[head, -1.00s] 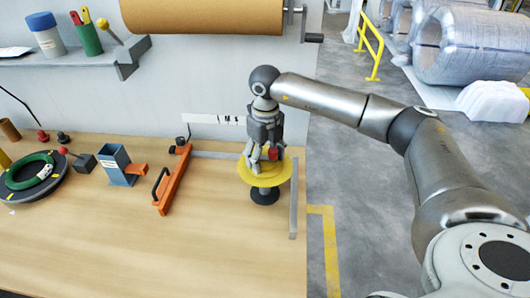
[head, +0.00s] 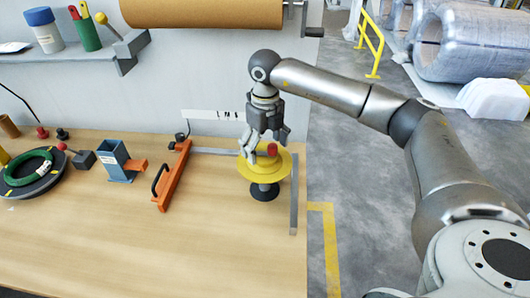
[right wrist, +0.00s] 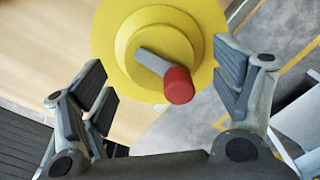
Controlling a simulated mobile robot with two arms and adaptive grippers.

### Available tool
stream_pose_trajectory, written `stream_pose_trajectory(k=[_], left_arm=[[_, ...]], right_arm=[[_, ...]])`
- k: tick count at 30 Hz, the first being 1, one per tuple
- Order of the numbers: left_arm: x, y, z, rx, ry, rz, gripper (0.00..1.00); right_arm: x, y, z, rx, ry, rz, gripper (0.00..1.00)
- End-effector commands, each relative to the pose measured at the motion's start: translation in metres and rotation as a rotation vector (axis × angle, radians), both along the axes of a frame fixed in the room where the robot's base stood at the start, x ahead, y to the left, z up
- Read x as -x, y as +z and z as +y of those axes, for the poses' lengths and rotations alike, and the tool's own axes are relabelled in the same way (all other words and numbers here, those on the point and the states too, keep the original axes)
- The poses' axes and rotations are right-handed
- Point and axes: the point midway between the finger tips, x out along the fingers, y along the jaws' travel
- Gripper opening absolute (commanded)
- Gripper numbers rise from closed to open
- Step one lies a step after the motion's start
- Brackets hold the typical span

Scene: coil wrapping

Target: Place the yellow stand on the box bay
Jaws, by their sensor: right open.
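The yellow stand (head: 281,166) is upright on the wooden table near its right edge. It has a wide yellow disc, a dark round base and a grey post with a red tip (head: 271,149). It stands inside the corner of the grey L-shaped strips (head: 294,205); I cannot tell whether these mark the box bay. My right gripper (head: 263,150) is open just above the disc. The right wrist view shows the stand's disc (right wrist: 205,20) and its red tip (right wrist: 179,86) between the spread fingers (right wrist: 165,88), apart from both. My left gripper is not in view.
An orange clamp frame (head: 172,178) and a blue-grey holder (head: 116,160) stand left of the stand. A dark round plate with a green ring (head: 28,168) is farther left. A shelf (head: 75,60) and a brown roll (head: 205,13) are above. The table's front is clear.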

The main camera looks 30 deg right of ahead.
Motion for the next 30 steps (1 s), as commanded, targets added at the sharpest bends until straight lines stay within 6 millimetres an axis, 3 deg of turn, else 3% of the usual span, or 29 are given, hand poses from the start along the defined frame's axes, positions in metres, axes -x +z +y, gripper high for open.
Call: stream_pose_trajectory(k=[9,15,30], left_arm=[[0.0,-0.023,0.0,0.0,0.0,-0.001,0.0],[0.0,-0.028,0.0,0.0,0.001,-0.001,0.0],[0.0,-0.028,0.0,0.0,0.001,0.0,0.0]], right_arm=[[0.0,0.067,0.0,-0.002,-0.001,-0.005,0.85],[0.0,0.093,0.0,-0.001,0.0,-0.002,0.85],[0.001,0.099,0.0,-0.001,0.0,0.001,0.85]])
